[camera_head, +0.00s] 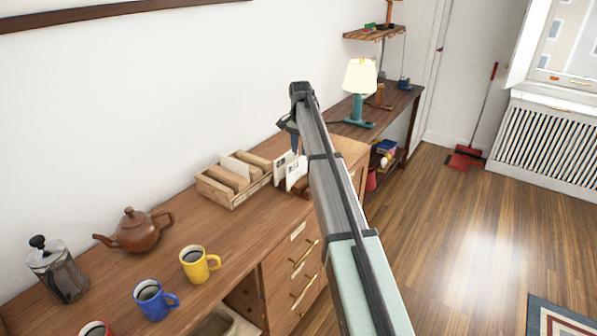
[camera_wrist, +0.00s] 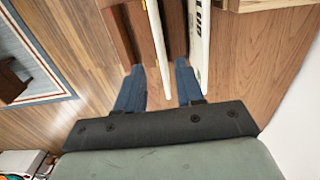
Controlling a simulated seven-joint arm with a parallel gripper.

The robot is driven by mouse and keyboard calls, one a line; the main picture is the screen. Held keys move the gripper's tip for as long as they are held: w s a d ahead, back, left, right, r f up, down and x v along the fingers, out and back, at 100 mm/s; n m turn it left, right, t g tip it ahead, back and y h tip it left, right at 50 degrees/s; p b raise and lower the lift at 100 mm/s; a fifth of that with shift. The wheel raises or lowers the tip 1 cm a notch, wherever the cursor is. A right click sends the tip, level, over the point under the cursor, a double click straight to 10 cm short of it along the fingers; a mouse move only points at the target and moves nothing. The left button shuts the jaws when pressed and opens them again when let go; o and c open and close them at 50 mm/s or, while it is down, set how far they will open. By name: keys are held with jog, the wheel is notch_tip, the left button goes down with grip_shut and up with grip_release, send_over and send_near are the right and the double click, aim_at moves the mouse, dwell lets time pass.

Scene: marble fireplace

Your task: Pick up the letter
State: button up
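A thin white letter (camera_wrist: 158,50) stands on edge between the two blue fingers of my gripper (camera_wrist: 160,68) in the wrist view, with a visible gap to each finger. My gripper is open and also shows in the head view (camera_head: 292,138), pointing down above the cabinet top. A second white piece with dark print (camera_wrist: 199,45) stands just right of the right finger. Brown wooden dividers (camera_wrist: 118,38) stand beside the letter. In the head view white letters (camera_head: 281,166) show below the gripper, partly hidden by my arm.
A wooden rack (camera_head: 213,192) stands left of the letters on the wooden cabinet (camera_head: 262,222). A teapot (camera_head: 137,232), a French press (camera_head: 58,275), a yellow mug (camera_head: 194,266) and a blue mug (camera_head: 150,301) stand further left. A lamp (camera_head: 359,78) stands behind, right of my gripper.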

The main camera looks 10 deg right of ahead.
aim_at(298, 159)
jog(key=shift+s+a+f, duration=0.1)
jog(key=shift+a+f, duration=0.05)
jog(key=shift+f, duration=0.5)
jog(key=shift+a+f, duration=0.2)
jog(key=shift+f, duration=1.65)
jog(key=shift+c, duration=0.4)
grip_shut()
